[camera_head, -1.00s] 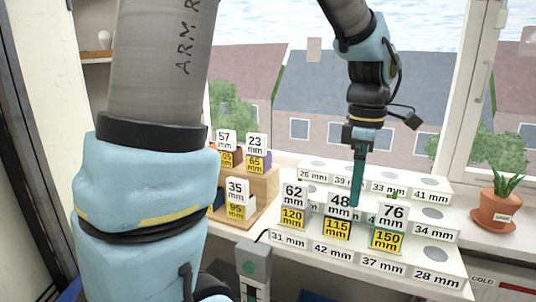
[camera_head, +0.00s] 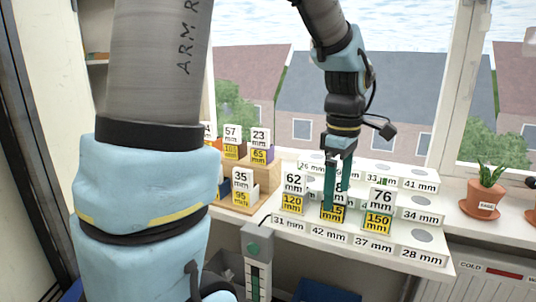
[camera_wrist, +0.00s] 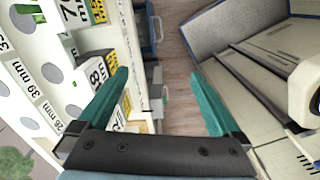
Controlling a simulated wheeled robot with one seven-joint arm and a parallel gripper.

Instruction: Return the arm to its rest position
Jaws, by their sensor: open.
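My gripper (camera_head: 336,188) has two teal fingers and hangs pointing down over the stepped white rack in the head view. In the wrist view my gripper (camera_wrist: 160,100) is open, with its fingers wide apart and nothing between them. In the head view the fingers partly cover the 48 mm / 115 mm label block (camera_head: 332,214). I cannot tell whether they touch it. My arm comes down from the top of the view and is bent at the wrist.
The white rack (camera_head: 397,252) holds the 62 mm block (camera_head: 293,182) and 76 mm block (camera_head: 380,198). A wooden stand (camera_head: 266,174) with labelled blocks is left of it. A potted plant (camera_head: 482,201) stands right, on the sill. Floor (camera_wrist: 178,85) shows between the fingers.

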